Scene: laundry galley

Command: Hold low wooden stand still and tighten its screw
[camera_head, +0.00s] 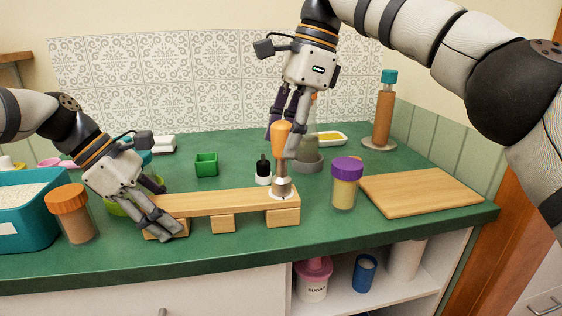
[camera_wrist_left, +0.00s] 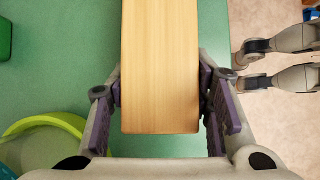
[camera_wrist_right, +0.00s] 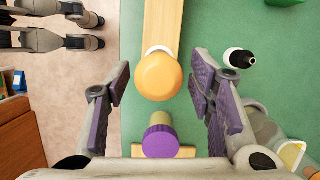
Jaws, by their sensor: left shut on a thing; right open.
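The low wooden stand (camera_head: 222,203) is a long plank on small blocks, lying on the green counter. My left gripper (camera_head: 166,222) is shut across the stand's left end; the left wrist view shows its pads against both sides of the plank (camera_wrist_left: 160,60). A screwdriver with an orange handle (camera_head: 281,138) stands upright on the stand's right end, over a pale round collar (camera_head: 281,188). The screw itself is hidden. My right gripper (camera_head: 284,126) is open at the handle. In the right wrist view the handle top (camera_wrist_right: 159,76) lies between its spread fingers, with gaps on both sides.
A purple-lidded jar (camera_head: 346,183) stands right of the stand, beside a cutting board (camera_head: 420,191). A dark-topped white bottle (camera_head: 263,172) and grey mortar (camera_head: 308,162) are behind. An orange-lidded jar (camera_head: 72,214) and teal bin (camera_head: 22,215) are left. The counter's front edge is close.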

